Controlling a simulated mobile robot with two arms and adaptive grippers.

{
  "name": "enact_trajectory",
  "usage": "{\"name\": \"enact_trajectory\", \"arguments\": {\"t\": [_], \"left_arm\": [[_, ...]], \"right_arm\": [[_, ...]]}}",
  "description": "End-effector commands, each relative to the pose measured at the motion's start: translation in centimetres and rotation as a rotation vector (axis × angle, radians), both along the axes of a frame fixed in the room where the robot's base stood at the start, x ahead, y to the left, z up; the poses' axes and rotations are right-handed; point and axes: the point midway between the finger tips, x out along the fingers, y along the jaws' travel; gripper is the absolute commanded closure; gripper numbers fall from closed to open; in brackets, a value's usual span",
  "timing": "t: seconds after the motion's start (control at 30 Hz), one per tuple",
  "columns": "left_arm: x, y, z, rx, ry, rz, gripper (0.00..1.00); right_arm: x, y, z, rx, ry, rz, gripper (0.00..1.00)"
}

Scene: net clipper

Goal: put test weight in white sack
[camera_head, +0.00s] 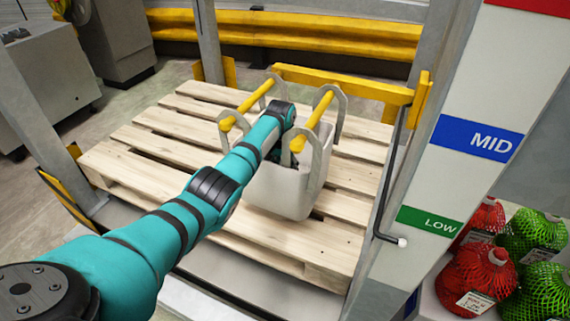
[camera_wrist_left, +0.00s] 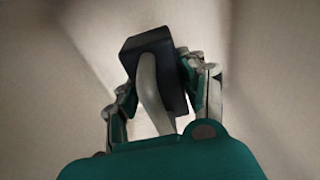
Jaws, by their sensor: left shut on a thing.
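The white sack (camera_head: 283,190) stands upright and open on the wooden pallet (camera_head: 145,152), with two yellow-gripped handles raised over its mouth. My left arm reaches across the pallet and down into the sack's mouth, between the handles. In the left wrist view, my left gripper (camera_wrist_left: 160,85) is shut on the test weight (camera_wrist_left: 151,42), a dark block with a curved light grey handle. Pale sack walls surround it there. The head view hides the weight and most of the gripper inside the sack. I cannot tell whether the weight touches the sack's bottom. My right gripper is not in view.
A yellow bar (camera_head: 345,83) runs behind the sack, with a yellow guard rail (camera_head: 290,33) farther back. A post with MID and LOW labels (camera_head: 478,140) stands at the right. Red (camera_head: 476,272) and green (camera_head: 540,285) netted bags sit beyond it. The pallet around the sack is clear.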

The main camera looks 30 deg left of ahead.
Motion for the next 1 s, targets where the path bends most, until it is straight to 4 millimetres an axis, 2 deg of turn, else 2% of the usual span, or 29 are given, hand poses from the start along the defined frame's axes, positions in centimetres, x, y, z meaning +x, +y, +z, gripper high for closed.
{"name": "enact_trajectory", "arguments": {"t": [0.1, 0.97, 1.0], "left_arm": [[0.2, 0.0, -1.0, 0.000, -0.006, 0.000, 1.00], [0.2, 0.0, -2.2, 0.000, -0.007, 0.000, 1.00], [0.0, 0.0, -2.5, 0.000, -0.001, 0.001, 0.57]], "right_arm": [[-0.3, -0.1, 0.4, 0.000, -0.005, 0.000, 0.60], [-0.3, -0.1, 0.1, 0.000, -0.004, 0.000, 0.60], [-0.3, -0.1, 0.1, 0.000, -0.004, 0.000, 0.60]]}}
